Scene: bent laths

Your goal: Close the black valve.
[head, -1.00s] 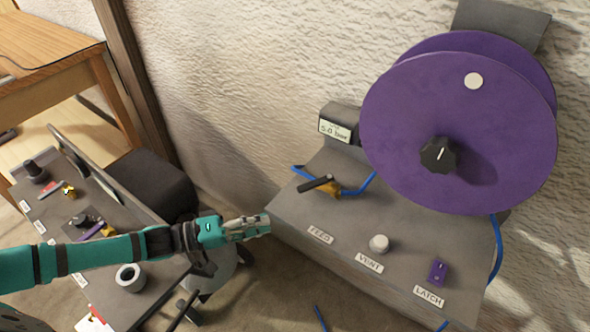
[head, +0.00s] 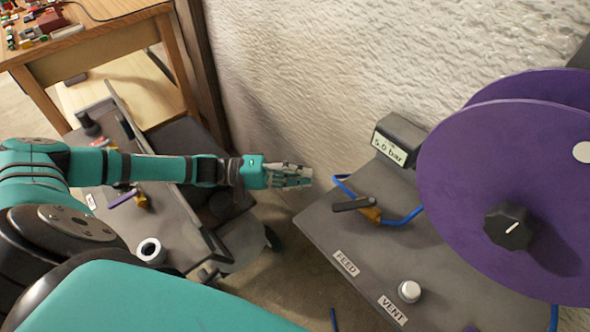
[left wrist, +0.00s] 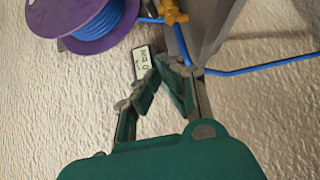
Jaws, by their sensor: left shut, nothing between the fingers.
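The black valve has a flat black lever (head: 352,204) on a brass body (head: 371,214), fitted in a blue hose (head: 402,220) on the grey panel above the FEED label (head: 345,263). The lever points left from the body. My left gripper (head: 311,177) is left of the valve, apart from it, with its fingers shut and empty. In the left wrist view the fingertips (left wrist: 159,64) come together, and the brass body (left wrist: 172,12) shows at the top; the black lever does not show clearly there. My right gripper is not in view.
A gauge (head: 390,147) reading 5.0 bar stands behind the valve. A large purple reel (head: 510,150) with a black knob (head: 508,226) is to the right. A white knob (head: 409,291) sits by the VENT label (head: 392,310). A grey cart (head: 185,240) with fittings lies under my left arm.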

